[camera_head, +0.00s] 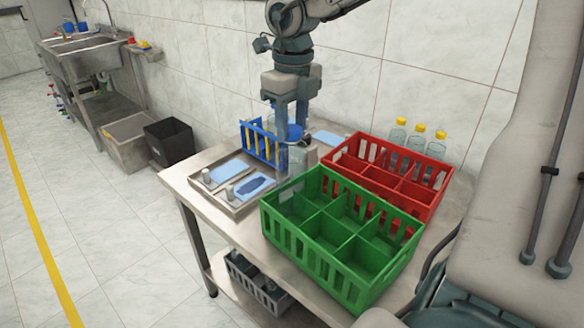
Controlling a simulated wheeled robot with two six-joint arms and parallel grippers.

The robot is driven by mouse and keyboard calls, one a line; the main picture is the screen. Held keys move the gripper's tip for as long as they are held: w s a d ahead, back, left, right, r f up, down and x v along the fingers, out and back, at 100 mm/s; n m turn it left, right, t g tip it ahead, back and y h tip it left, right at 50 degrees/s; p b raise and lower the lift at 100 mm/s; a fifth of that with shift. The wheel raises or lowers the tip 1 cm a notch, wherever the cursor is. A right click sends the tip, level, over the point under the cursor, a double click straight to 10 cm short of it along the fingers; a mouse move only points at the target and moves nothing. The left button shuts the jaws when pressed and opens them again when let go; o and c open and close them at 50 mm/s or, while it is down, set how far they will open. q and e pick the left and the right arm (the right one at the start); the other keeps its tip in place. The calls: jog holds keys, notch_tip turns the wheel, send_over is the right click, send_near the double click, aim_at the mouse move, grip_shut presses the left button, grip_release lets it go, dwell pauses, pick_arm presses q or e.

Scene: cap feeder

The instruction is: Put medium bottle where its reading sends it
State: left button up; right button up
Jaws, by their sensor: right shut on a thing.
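My right gripper (292,122) reaches down from above at the back of the steel table. It is shut on a clear bottle with a blue cap (295,133), partly hidden by the fingers. The bottle seems upright; I cannot tell whether it touches the table, or its size class and reading. The green crate (335,280) with several compartments stands in front, and its visible compartments look empty. The red crate (440,185) stands behind it, also divided, with no bottle visible inside. My left gripper is not in view.
A metal tray (222,205) with light-blue mats lies left on the table. A blue slatted rack (262,143) stands behind it. Several clear yellow-capped bottles (417,140) stand behind the red crate. A grey crate (258,290) sits on the lower shelf. A black bin (168,142) is on the floor.

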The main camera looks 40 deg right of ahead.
aim_at(292, 161)
notch_tip(292, 161, down, 3)
jog(key=shift+f+b, duration=0.1)
jog(key=shift+b, duration=0.55)
jog(key=shift+f, duration=2.95)
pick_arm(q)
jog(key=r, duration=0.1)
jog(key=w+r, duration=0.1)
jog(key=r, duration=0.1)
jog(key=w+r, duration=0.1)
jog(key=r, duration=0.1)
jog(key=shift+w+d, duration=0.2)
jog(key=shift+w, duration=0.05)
pick_arm(e)
jog(key=shift+r, duration=0.1)
